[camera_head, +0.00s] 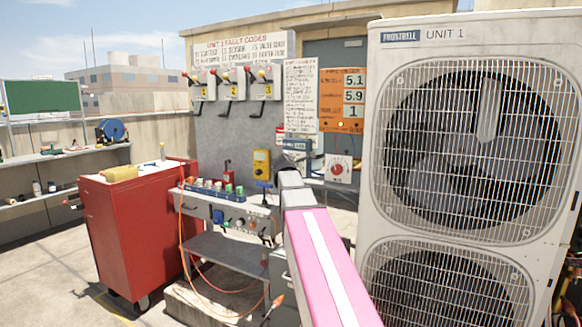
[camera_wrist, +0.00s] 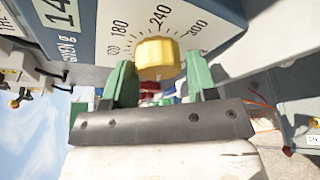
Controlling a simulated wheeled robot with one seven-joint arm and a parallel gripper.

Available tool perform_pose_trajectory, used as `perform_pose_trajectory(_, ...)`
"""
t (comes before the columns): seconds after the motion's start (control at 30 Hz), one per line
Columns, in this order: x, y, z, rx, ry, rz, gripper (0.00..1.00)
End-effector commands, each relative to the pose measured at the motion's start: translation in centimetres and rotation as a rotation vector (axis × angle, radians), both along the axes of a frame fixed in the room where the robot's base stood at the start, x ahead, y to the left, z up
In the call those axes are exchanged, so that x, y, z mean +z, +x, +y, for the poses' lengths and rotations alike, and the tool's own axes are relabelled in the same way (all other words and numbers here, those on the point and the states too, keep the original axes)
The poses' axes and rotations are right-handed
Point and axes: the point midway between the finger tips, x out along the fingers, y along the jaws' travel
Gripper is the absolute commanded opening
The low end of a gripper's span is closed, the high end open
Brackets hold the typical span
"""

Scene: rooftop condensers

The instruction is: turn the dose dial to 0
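I cannot make out a pointer on the knob. My gripper (camera_wrist: 159,72) has its two green fingers on either side of the knob, open, with a narrow gap visible at the right finger. Whether either finger touches it I cannot tell. In the head view my pink arm reaches toward the bench, and the gripper and dial cannot be made out there.
A large condenser unit (camera_head: 372,120) stands close on the right. A red cabinet (camera_head: 125,225) and a bench with a grey shelf (camera_head: 222,248) stand at left and centre. An orange cable (camera_head: 188,262) hangs by the bench. Open floor (camera_head: 45,270) lies at left.

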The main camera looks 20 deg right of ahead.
Motion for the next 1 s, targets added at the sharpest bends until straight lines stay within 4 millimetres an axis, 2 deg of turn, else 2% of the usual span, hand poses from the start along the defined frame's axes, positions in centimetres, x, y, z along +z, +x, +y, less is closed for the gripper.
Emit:
perform_pose_trajectory(0.47, 0.1, -0.5, 0.3, 0.001, 0.001, -0.002, 0.69)
perform_pose_trajectory(0.67, 0.6, -2.6, 1.3, 0.001, 0.001, -0.003, 0.69)
perform_pose_trajectory(1.0, 2.0, -8.1, 4.0, 0.001, 0.0, -0.002, 0.69)
